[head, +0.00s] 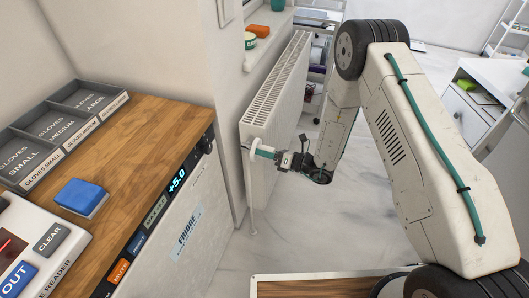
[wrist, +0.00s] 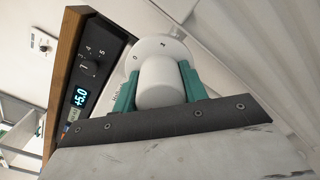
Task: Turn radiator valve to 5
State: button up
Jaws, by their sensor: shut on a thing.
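The white radiator (head: 272,105) stands along the wall in the middle of the head view. Its white valve is low on the near end, partly hidden there by my gripper (head: 264,152). In the wrist view the smooth round valve knob (wrist: 160,84) sits between my two teal fingers, one on each side. My gripper is shut on it. Behind the knob is a pale round collar (wrist: 150,48) with small dark marks, too small to read surely. Part of the collar is hidden by the knob and fingers.
A wooden counter (head: 150,112) with glove trays (head: 55,125) and a blue block (head: 81,196) is at left. Under its edge a fridge panel shows +5.0 (head: 177,181), close beside the valve in the wrist view. Pale floor (head: 240,246) lies below the radiator.

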dwell(0.4)
jog(key=o, duration=1)
jog(key=shift+c, duration=0.2)
jog(key=v, duration=0.7)
jog(key=shift+s+d, duration=0.15)
jog(key=shift+d, duration=0.2)
